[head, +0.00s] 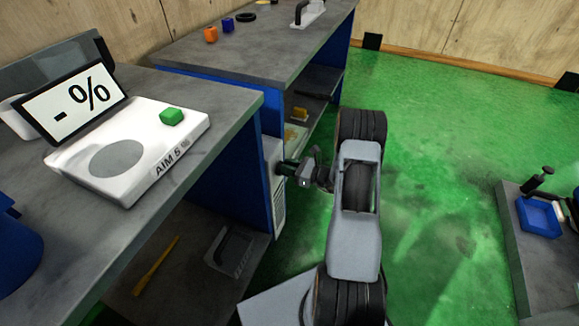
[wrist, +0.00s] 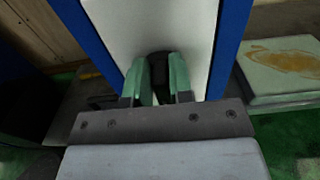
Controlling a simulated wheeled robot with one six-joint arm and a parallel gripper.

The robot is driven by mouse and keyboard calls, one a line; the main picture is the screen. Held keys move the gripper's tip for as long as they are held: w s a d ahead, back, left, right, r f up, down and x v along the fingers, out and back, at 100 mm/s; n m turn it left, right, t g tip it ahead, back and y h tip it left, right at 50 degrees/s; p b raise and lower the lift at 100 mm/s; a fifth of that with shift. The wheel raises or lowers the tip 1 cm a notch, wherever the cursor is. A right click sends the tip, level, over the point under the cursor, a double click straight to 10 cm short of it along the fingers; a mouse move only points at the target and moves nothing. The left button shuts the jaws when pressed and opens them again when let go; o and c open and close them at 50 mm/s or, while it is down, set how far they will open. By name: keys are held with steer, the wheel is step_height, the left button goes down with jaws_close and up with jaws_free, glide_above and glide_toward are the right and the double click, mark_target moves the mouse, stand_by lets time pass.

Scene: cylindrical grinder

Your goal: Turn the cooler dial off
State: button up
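The cooler is a white box (head: 276,165) on the side of the blue bench, with a vented lower part. Its pale front panel (wrist: 110,20) fills the upper middle of the wrist view between two blue edges. The dark cooler dial (wrist: 160,68) stands out from this panel. My gripper (wrist: 161,72) has its two green fingers on either side of the dial, and they look closed on it with no clear gap. In the head view my gripper (head: 285,168) reaches left to the cooler, and the dial is hidden there. I cannot read the dial's setting.
A tray with a yellow-brown stain (wrist: 285,70) lies right of the cooler. A low table with a blue tray (head: 538,216) is at the right. Green floor is free between.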

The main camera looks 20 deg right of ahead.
jaws_close()
